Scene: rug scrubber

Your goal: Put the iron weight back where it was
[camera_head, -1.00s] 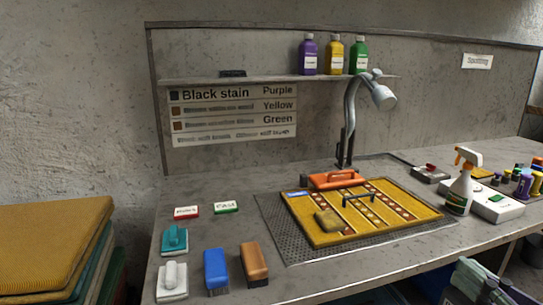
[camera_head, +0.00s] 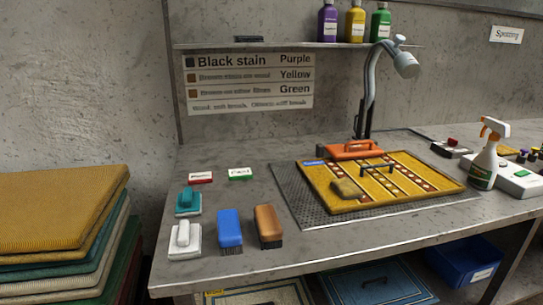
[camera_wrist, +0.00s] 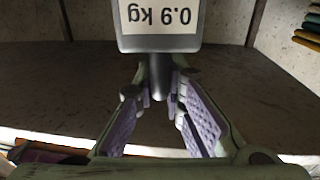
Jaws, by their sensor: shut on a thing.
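The iron weight (camera_wrist: 158,42) is a grey block with a white label that reads 0.9 kg, upside down in the wrist view. A dark stem extends from it between the purple-padded fingers of my gripper (camera_wrist: 162,92). My gripper is shut on this stem. The weight is at the top edge of the wrist view and partly cut off. Neither the weight nor my gripper shows in the head view.
The workbench (camera_head: 330,240) holds a yellow patterned rug (camera_head: 434,189) on a grey mat, brushes, a lamp (camera_head: 405,62) and a spray bottle (camera_head: 487,155). Folded rugs (camera_head: 60,215) stand at left. A blue bin (camera_head: 468,262) is below. A shelf (camera_head: 230,46) holds bottles.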

